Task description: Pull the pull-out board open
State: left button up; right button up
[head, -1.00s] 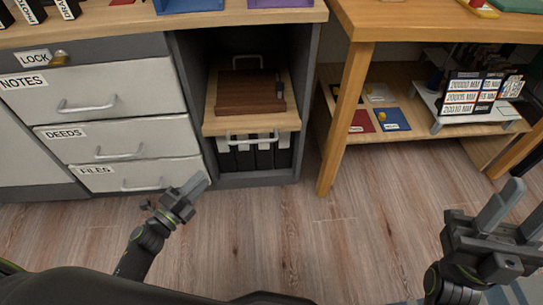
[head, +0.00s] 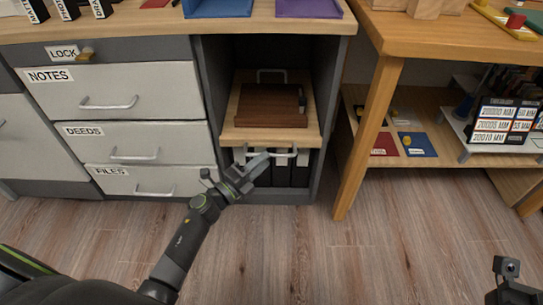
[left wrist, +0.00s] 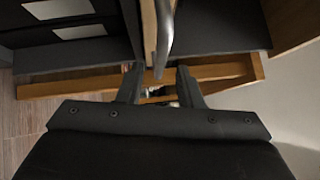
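The pull-out board (head: 228,133) is a light wooden shelf in the dark open cabinet, with a grey bar handle (head: 284,158) on its front edge. A dark brown case (head: 268,106) with a small dark item lies on it. My left gripper (head: 258,165) is at the handle, overlapping its left part in the head view. In the left wrist view its two fingers (left wrist: 159,85) are apart, and the end of the handle (left wrist: 165,35) shows between their tips, with gaps on both sides. My right gripper (head: 510,280) is only partly in view at the bottom right, so its opening is unclear.
Drawers labelled NOTES, DEEDS and FILES (head: 135,180) are to the left of the cabinet. Dark binders (head: 300,174) stand below the board. A wooden table (head: 358,140) with a low shelf stands to the right. The floor (head: 290,245) in front is clear.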

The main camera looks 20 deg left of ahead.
pick_arm(q)
jog(key=shift+b+x, duration=0.3)
jog(key=shift+x, duration=1.85)
jog(key=shift+c, duration=0.2)
grip_shut()
